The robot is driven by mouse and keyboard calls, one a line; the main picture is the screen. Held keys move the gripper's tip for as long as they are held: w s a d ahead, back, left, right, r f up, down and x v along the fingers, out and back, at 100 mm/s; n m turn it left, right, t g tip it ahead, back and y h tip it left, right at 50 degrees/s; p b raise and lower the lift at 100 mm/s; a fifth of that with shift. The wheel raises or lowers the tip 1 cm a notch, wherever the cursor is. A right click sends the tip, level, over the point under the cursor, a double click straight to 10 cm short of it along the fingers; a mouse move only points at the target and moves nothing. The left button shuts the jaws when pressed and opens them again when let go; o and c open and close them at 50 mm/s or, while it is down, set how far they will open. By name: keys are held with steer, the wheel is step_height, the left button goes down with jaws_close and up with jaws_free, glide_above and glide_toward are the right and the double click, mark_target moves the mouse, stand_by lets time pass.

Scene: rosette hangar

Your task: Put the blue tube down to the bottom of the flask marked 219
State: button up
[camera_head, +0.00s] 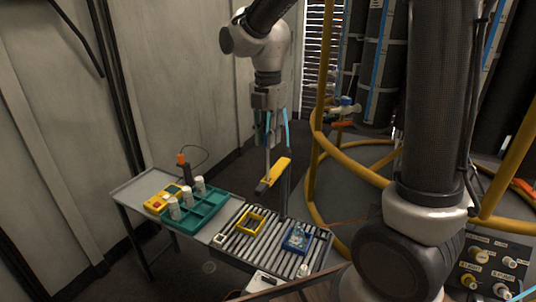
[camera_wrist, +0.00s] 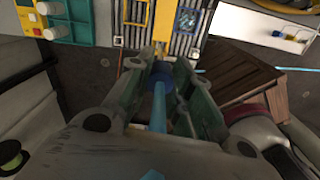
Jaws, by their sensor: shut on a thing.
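My gripper (camera_head: 268,132) hangs above the roller bench in the head view, pointing down. In the wrist view my gripper (camera_wrist: 163,75) is shut on a blue tube (camera_wrist: 159,108), which runs between its fingers. In the head view the fingers hide most of the tube. I cannot read the number 219 anywhere. Several white capped containers (camera_head: 200,184) stand at a teal rack (camera_head: 205,215) on the left. A blue square holder (camera_head: 288,246) on the rollers has something clear in it, too small to identify. I cannot tell which thing is the flask.
A yellow bar (camera_head: 273,175) on a dark post stands over the rollers, below my gripper. An open yellow frame (camera_head: 240,223) lies on the rollers (camera_head: 268,243). A yellow device (camera_head: 158,202) sits left of the rack. Yellow railings (camera_head: 316,110) rise at the right.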

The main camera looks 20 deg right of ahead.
step_height(320, 180, up, 20)
steer(key=shift+f, duration=0.15)
stand_by(1.9)
steer(key=s+d+f, duration=0.1)
steer(key=d+f, duration=0.2)
steer(key=f, duration=0.8)
steer(key=s+d+f, duration=0.1)
steer(key=d+f, duration=0.2)
steer(key=f, duration=0.9)
steer(key=s+d+f, duration=0.1)
steer(key=d+f, duration=0.2)
steer(key=f, duration=0.8)
steer(key=shift+s+d+f, duration=0.25)
steer(key=shift+s+f, duration=0.1)
steer(key=shift+f, duration=0.4)
